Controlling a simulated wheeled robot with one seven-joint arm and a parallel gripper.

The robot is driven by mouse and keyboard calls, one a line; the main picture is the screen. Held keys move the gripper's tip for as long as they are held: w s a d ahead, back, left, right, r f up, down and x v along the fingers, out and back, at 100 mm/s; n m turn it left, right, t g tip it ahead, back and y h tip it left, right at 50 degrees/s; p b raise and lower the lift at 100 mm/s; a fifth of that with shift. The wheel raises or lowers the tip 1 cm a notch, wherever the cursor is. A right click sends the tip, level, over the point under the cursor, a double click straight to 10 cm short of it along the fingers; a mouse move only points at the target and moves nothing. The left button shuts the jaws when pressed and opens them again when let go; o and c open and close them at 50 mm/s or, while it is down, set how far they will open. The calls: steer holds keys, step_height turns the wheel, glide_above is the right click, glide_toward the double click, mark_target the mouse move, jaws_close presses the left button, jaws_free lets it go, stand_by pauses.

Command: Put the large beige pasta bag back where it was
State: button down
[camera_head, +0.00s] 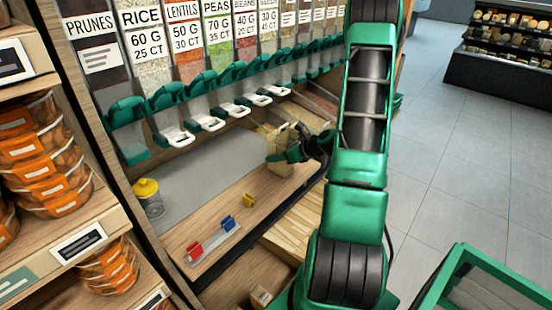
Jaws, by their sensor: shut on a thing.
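The large beige bag (279,143) is upright near the right end of the wooden shelf below the dispensers. My green and black gripper (292,154) reaches in from the right and is shut on the bag. The gripper hides part of the bag's right side. I cannot tell whether the bag's base touches the shelf (195,222).
Red (194,250) and blue (228,222) clips sit on a small strip at the front edge, with a yellow clip (249,200) nearby. Green dispensers (200,115) overhang the shelf. The shelf's middle is clear.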

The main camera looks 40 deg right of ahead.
steer(key=shift+f, duration=0.4)
steer(key=c, duration=0.9)
jaws_free()
steer(key=shift+f, duration=0.1)
steer(key=v, duration=1.2)
steer(key=shift+s, duration=0.15)
